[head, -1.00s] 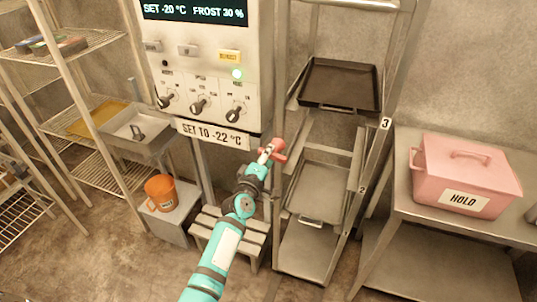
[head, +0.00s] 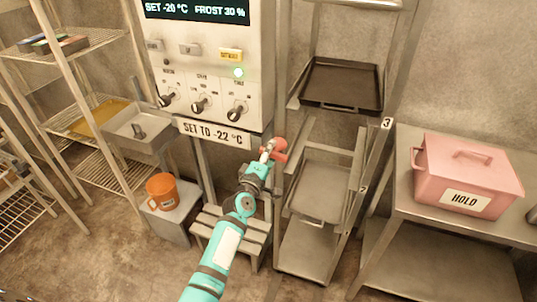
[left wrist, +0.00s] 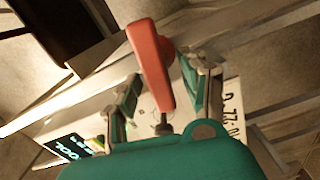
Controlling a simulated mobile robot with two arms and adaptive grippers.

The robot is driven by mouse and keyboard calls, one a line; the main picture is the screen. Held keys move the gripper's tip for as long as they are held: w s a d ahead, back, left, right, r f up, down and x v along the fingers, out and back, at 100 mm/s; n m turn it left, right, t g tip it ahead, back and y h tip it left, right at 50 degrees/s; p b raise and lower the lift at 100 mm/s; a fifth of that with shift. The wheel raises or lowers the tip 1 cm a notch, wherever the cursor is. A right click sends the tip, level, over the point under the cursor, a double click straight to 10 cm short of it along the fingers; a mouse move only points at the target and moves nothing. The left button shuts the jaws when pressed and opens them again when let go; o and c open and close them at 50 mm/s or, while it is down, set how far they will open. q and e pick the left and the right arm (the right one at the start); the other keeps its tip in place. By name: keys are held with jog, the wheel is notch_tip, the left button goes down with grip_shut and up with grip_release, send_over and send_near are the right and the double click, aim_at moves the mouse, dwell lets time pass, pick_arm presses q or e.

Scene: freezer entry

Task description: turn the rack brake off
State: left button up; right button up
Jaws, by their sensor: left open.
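The red brake lever (head: 279,147) sits on the left post of the metal rack (head: 292,187). My left gripper (head: 266,157) is at the lever. In the left wrist view the red lever (left wrist: 151,65) runs between the two fingers of my open left gripper (left wrist: 163,90), one on each side. I cannot tell whether either finger touches it. My right gripper is not in view.
A control panel (head: 208,65) with dials and a "SET TO -22 °C" label hangs just left of the lever. Rack trays (head: 342,84) are to the right. A pink box (head: 468,165) stands on a table, and an orange mug (head: 161,188) stands low at left.

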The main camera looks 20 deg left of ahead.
pick_arm(q)
jog(key=s, duration=1.2)
jog(key=shift+a, duration=0.2)
jog(key=s+d+f+m+g, duration=0.1)
jog(key=s+f+m+g, duration=0.3)
jog(key=f, duration=0.8)
jog(key=s+d+f+m+g+h+b, duration=0.1)
jog(key=s+d+f+m+g, duration=0.1)
jog(key=s+f, duration=0.8)
jog(key=s+d+f+m+g, duration=0.1)
jog(key=s+f+m+g, duration=0.2)
jog(key=f, duration=1.2)
jog(key=s+a+f+m+g, duration=0.2)
jog(key=s+f, duration=0.3)
jog(key=s, duration=0.5)
jog(key=s+a+f+m+g+y+b, duration=0.1)
jog(key=s+a+f+m+g, duration=0.1)
jog(key=s+f, duration=0.4)
jog(key=s+a+f+m+g, duration=0.2)
jog(key=s+f+m+g, duration=0.2)
jog(key=s, duration=1.1)
notch_tip(320, 180, down, 2)
jog(key=shift+s+f+m+y, duration=0.25)
jog(key=shift+s+m+y, duration=0.05)
jog(key=shift+m, duration=0.4)
